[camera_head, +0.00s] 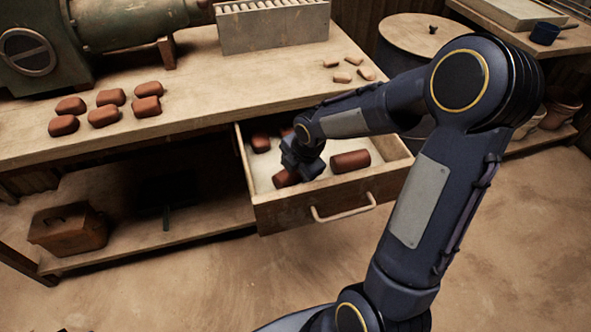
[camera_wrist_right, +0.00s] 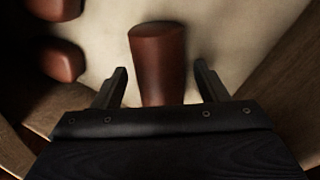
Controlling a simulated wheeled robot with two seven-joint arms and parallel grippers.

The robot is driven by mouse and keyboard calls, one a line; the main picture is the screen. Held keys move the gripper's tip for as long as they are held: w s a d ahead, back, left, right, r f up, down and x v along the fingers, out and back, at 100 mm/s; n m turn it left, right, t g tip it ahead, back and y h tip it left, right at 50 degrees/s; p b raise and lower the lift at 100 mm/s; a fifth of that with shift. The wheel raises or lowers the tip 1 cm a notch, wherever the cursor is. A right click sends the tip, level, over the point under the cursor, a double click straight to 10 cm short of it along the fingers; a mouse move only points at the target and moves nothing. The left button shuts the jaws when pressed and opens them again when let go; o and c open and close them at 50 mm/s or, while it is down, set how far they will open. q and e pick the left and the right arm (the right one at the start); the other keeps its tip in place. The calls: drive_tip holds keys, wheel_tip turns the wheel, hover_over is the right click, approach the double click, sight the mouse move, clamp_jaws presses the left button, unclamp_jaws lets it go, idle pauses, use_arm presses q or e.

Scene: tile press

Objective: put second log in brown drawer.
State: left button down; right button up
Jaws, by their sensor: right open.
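The brown wooden drawer (camera_head: 278,215) is pulled out below the tabletop. Several reddish-brown clay logs lie in it: one at right (camera_head: 350,161), one at front left (camera_head: 286,178) and one at back left (camera_head: 261,143), with part of another behind my arm. My right gripper (camera_head: 292,170) is low inside the drawer, over the front left log. In the right wrist view my fingers (camera_wrist_right: 161,68) are open, with a log (camera_wrist_right: 158,45) lying between them and gaps on both sides. Two other logs show at upper left there. My left gripper is not in view.
Several brown clay lumps (camera_head: 104,116) lie on the tabletop at left, and smaller pieces (camera_head: 343,77) at right. A green machine (camera_head: 125,25) and a ridged block (camera_head: 275,30) stand behind. A brown box (camera_head: 68,228) sits on the lower shelf. The floor before the drawer is clear.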

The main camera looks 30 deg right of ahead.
drive_tip(key=a+p+v, duration=0.1)
drive_tip(key=p+v, duration=0.3)
drive_tip(key=v, duration=0.7)
drive_tip(key=s+a+r+m+t+y, duration=0.1)
drive_tip(key=s+a+r+m, duration=0.1)
drive_tip(key=s+m, duration=0.6)
drive_tip(key=s+a+r+m+t+y, duration=0.1)
drive_tip(key=s+a+r+m+y, duration=0.1)
drive_tip(key=s+m, duration=0.7)
drive_tip(key=a+r+m, duration=0.1)
drive_tip(key=a+m, duration=0.1)
drive_tip(key=m, duration=0.2)
drive_tip(key=shift+s+a+r+m, duration=0.2)
drive_tip(key=shift+s+a+m, duration=0.1)
drive_tip(key=shift+a, duration=0.1)
drive_tip(key=shift+r, duration=0.1)
